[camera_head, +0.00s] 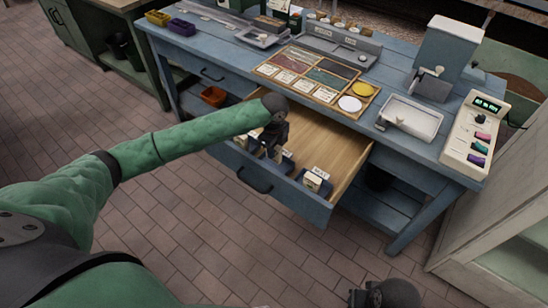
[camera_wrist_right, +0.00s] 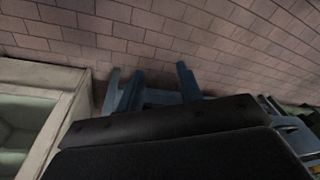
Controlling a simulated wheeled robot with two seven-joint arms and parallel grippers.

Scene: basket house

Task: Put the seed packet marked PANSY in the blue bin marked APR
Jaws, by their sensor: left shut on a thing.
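My left gripper (camera_head: 268,151) reaches into the open drawer (camera_head: 335,150) of the blue bench, close to its front edge. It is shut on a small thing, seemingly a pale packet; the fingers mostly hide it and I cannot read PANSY. Small dark blue bins with pale labelled packets stand along the drawer front; one bin (camera_head: 317,186) is to the right of the gripper. The lettering is too small to find APR. My right gripper (camera_head: 358,298) is only partly seen at the bottom edge; its dark body fills the lower right wrist view and its fingers are unclear.
The bench top (camera_head: 215,48) carries a board with cards and discs (camera_head: 312,80), a metal tray (camera_head: 409,117), a grey-blue hopper (camera_head: 446,50) and a cream device with coloured knobs (camera_head: 475,135). The drawer's middle is bare wood. A white cabinet (camera_head: 490,215) stands right.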

